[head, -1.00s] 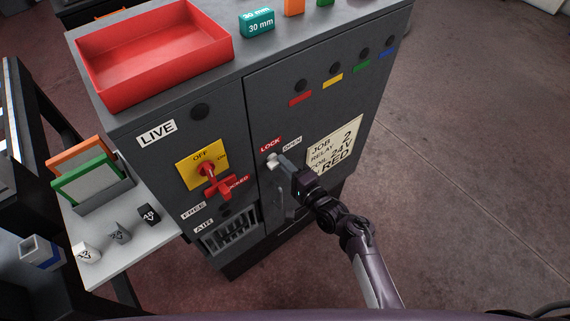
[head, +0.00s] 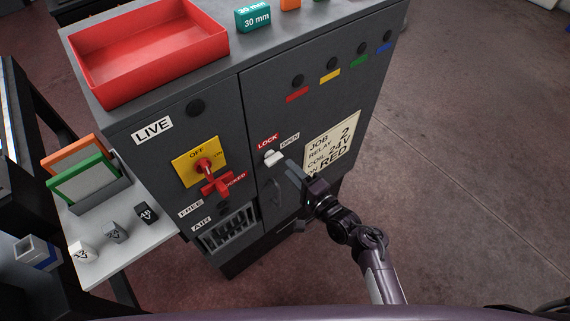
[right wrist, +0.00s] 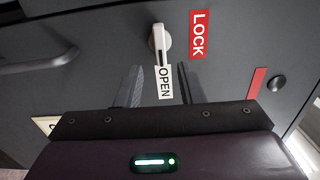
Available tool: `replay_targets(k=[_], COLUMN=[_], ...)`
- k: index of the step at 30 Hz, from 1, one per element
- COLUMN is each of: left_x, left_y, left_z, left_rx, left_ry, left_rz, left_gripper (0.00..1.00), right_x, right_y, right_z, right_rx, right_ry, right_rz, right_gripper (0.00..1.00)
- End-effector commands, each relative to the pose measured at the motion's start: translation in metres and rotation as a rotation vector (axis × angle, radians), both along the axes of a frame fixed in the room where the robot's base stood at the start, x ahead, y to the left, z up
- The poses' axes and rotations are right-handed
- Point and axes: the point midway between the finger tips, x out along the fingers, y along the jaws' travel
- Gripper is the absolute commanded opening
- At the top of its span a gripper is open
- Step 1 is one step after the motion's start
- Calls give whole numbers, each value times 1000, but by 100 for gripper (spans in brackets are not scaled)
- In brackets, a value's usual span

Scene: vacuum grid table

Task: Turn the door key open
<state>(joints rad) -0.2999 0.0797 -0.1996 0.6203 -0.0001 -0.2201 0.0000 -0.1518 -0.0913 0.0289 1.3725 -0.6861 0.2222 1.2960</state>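The door key (head: 273,157) is a pale knob with a flat grip on the dark cabinet door (head: 318,105), below the red LOCK label (head: 268,141) and the white OPEN label (head: 290,139). In the right wrist view the key's (right wrist: 159,45) grip extends from its round base toward the OPEN label (right wrist: 165,82). My right gripper (head: 292,172) is to the right of the key and apart from it. In the wrist view the right gripper's (right wrist: 160,88) fingers stand apart with nothing held between them. My left gripper is not in view.
A door handle (head: 274,191) is below the key. A red switch handle (head: 215,184) on a yellow plate (head: 188,165) sits to the left. A job card (head: 333,143) is on the door. A red tray (head: 150,55) stands on top. Open floor lies to the right.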

Motion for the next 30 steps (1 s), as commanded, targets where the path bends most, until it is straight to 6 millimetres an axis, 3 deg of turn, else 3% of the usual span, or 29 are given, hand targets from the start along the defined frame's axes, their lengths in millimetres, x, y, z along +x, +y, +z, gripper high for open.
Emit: replay_targets(k=[7,25,28,30], left_x=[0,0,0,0], left_y=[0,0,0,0], left_z=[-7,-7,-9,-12], left_rx=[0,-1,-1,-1], left_ry=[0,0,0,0], left_rz=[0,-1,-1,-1], left_gripper=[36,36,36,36], right_x=[-25,-27,-30,-35], right_y=[-18,-20,-20,-21], right_z=[-1,0,-15,-42], right_rx=[0,-1,-35,-98], right_ry=[0,-1,14,38], right_rz=[0,0,-5,-9], right_gripper=[35,35,35,35])
